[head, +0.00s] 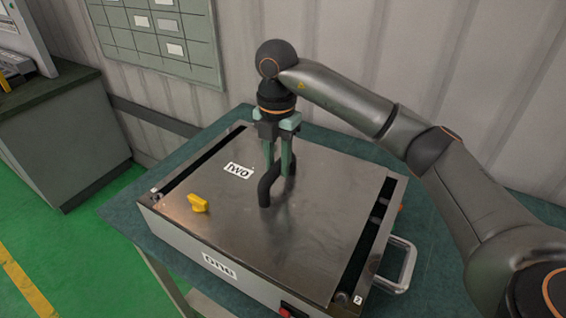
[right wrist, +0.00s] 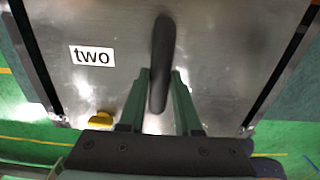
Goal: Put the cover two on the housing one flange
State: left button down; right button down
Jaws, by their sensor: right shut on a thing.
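Cover two (head: 290,232) is a flat metal plate with a "two" label and a black bar handle (head: 265,191). It lies level over housing one (head: 177,239), a metal box with a "one" label on its front wall. Dark gaps show between the cover and the housing rim on the left and right sides. I cannot tell whether the cover touches the flange or hangs just above it. My right gripper (head: 279,174) points down and is shut on the handle, which also shows in the right wrist view (right wrist: 162,50). My left gripper is out of view.
A yellow knob (head: 198,203) sits near the cover's front left edge. The housing has a side handle (head: 403,266) and a red switch (head: 291,310), and stands on a green-topped table (head: 133,213). A grey cabinet (head: 66,130) stands at left; a wall board (head: 160,36) hangs behind.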

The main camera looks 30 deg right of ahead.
jog(key=shift+a+r, duration=0.15)
jog(key=c, duration=0.6)
grip_release()
notch_tip(320, 180, up, 12)
jog(key=p, duration=0.1)
dwell(0.4)
jog(key=shift+s, duration=0.15)
